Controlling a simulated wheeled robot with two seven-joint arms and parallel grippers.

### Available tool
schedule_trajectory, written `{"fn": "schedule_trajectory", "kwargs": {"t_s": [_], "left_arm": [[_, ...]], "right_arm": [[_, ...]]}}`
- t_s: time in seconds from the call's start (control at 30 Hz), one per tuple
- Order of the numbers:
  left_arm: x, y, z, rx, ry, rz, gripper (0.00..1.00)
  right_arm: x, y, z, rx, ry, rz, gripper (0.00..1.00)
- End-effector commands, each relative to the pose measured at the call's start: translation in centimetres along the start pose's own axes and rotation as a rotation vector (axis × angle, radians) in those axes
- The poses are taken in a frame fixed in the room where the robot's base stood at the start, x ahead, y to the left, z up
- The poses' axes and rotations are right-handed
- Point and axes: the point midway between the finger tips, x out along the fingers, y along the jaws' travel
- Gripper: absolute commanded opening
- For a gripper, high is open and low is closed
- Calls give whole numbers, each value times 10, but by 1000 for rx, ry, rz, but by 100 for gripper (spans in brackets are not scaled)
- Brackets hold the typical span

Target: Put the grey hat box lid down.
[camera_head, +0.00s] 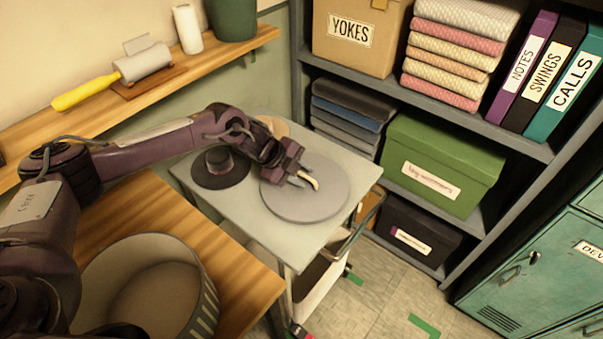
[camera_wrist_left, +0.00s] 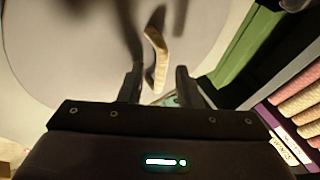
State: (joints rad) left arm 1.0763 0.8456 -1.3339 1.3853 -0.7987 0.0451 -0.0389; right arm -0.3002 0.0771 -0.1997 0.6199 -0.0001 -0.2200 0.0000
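The grey hat box lid (camera_head: 290,207) is a round flat disc lying on the top of a pale trolley (camera_head: 262,240). A curved cream handle (camera_head: 314,182) stands up from it. My left gripper (camera_head: 303,176) is over the lid, close to the handle. In the left wrist view the fingers (camera_wrist_left: 157,80) are apart, with the handle (camera_wrist_left: 156,45) between and beyond their tips and a gap on both sides. The lid (camera_wrist_left: 85,40) fills much of that view. An open round hat box (camera_head: 205,310) with a striped side stands on the wooden bench. My right gripper is not in view.
A black hat (camera_head: 221,168) sits on the trolley left of the lid. A tan round thing (camera_head: 273,127) is partly hidden behind my arm. Shelves with a green box (camera_head: 440,160) stand right of the trolley, and a wall shelf (camera_head: 100,108) runs behind my arm.

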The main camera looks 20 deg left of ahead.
Motion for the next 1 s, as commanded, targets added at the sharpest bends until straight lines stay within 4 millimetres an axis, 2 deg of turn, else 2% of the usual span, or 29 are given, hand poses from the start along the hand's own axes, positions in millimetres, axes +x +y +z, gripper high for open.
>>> {"fn": "schedule_trajectory", "kwargs": {"t_s": [0.17,0.4,0.6,0.8,1.0], "left_arm": [[-18,-1,1,-1,-2,-3,31],[-69,0,2,1,-3,-3,31],[-105,-1,1,1,-2,-3,31],[-120,-1,0,1,0,-1,31],[-122,-1,-1,1,0,-1,31]], "right_arm": [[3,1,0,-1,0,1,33],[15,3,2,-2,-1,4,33],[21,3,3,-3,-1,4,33],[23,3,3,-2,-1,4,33],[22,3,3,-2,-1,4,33]]}}
